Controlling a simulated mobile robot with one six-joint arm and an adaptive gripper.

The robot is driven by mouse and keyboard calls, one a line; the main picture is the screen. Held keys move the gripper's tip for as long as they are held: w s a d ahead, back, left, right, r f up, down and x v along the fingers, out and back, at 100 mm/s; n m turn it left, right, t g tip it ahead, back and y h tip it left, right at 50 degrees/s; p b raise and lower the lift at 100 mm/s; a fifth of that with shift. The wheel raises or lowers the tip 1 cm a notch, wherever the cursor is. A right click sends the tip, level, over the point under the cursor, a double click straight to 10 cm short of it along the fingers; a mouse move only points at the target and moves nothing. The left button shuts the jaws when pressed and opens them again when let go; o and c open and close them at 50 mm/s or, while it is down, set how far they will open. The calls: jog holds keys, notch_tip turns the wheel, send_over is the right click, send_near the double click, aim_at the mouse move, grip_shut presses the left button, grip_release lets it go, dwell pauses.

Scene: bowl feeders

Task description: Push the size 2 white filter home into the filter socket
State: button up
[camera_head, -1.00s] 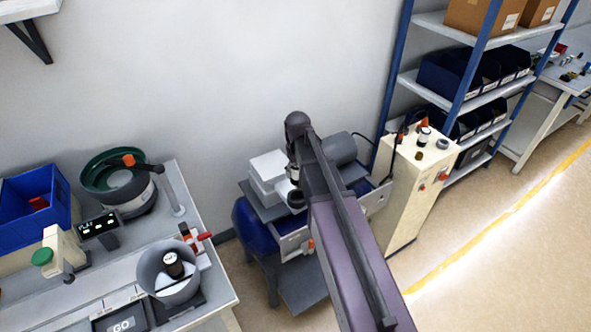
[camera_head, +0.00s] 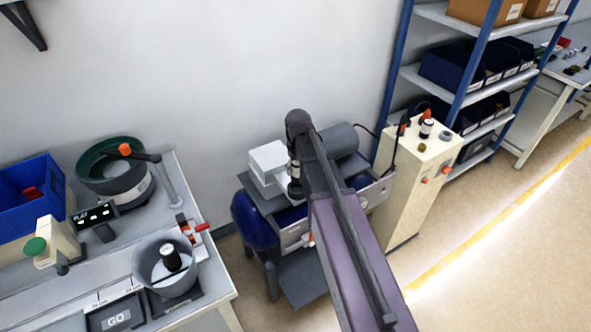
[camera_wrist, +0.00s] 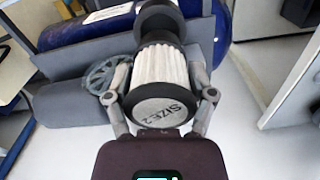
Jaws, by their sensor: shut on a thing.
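The size 2 white filter (camera_wrist: 160,65) fills the middle of the wrist view. It has white pleats and dark end caps, and its near cap reads "SIZE 2". My gripper (camera_wrist: 160,97) is shut on it, one finger on each side. A dark round part (camera_wrist: 159,18) is at the filter's far end. I cannot tell whether this is the filter's own end or the filter socket, nor how deep anything sits. In the head view my gripper (camera_head: 295,182) is small beside the compressor unit, partly hidden by my arm.
A blue tank (camera_wrist: 85,30) and a grey handwheel (camera_wrist: 102,74) are left of the filter. In the head view a white box (camera_head: 268,160) sits on the unit. A cream cabinet (camera_head: 410,185) stands right, a bench with bowl feeders (camera_head: 165,265) left. Open floor lies at right.

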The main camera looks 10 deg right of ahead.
aim_at(297, 181)
jog(key=shift+f+b, duration=1.45)
jog(key=shift+f, duration=0.25)
jog(key=shift+w+f+b, duration=0.1)
jog(key=shift+f+b, duration=1.25)
jog(key=shift+f, duration=0.05)
dwell(2.5)
jog(key=o, duration=1.2)
jog(key=shift+r, duration=0.2)
jog(key=shift+w+r+p, duration=0.1)
jog(key=shift+r+p, duration=3.4)
jog(key=shift+p, duration=0.15)
